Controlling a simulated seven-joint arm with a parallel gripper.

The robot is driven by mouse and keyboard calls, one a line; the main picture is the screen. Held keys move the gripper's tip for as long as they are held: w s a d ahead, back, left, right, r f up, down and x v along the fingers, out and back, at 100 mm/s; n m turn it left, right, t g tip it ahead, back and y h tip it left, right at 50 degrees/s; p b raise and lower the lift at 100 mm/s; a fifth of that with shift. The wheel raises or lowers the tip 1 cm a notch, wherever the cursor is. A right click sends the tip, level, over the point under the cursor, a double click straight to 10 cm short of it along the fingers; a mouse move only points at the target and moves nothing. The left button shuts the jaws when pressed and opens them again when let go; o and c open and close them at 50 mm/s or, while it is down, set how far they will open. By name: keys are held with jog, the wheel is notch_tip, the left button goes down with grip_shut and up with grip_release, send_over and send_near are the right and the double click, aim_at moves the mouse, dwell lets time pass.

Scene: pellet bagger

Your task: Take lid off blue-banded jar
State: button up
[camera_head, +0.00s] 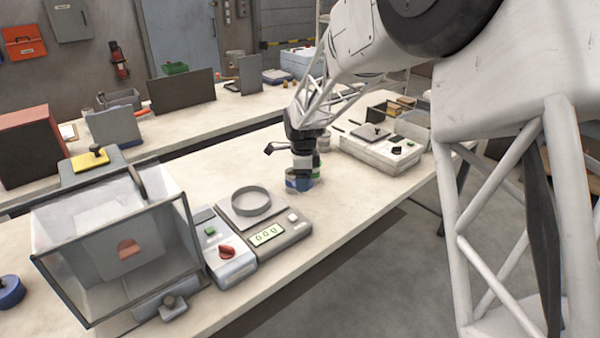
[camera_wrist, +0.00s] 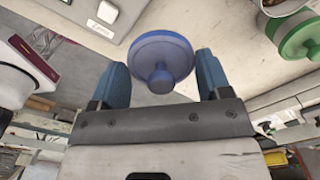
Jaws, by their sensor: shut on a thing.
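A jar with a blue band (camera_head: 299,184) stands on the bench in the head view, directly under my gripper (camera_head: 303,167). In the wrist view a round blue lid (camera_wrist: 150,48) with a knob faces the camera between the two fingers of my gripper (camera_wrist: 162,70). The lid hides the jar's body in the wrist view. I cannot tell whether the lid still rests on the jar.
A green-lidded jar (camera_wrist: 300,40) stands close beside, at the right in the wrist view. A scale (camera_head: 267,233) with a ring on it stands nearer in the head view. A white box unit (camera_head: 378,150) is at the right. Bare bench (camera_head: 215,165) lies to the left.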

jog(key=shift+s+d+r, duration=0.1)
jog(key=shift+s+d, duration=0.15)
jog(key=shift+s, duration=0.6)
jog(key=shift+m, duration=0.4)
jog(key=s+d+f, duration=0.2)
jog(key=s+d, duration=0.1)
jog(key=s+d+f, duration=0.2)
jog(key=s+f, duration=0.1)
jog(key=s+d+f, duration=0.2)
jog(key=s+d, duration=0.1)
jog(key=s, duration=0.1)
jog(key=shift+d+f, duration=0.2)
jog(key=shift+d, duration=0.15)
jog(key=shift+w, duration=0.15)
jog(key=w+a, duration=0.1)
jog(key=w, duration=0.4)
jog(key=w+a+f, duration=0.1)
jog(key=w, duration=0.4)
jog(key=w+a, duration=0.1)
jog(key=w, duration=0.4)
jog(key=shift+w+a+f, duration=0.15)
jog(key=shift+a+f, duration=0.1)
jog(key=shift+a, duration=0.05)
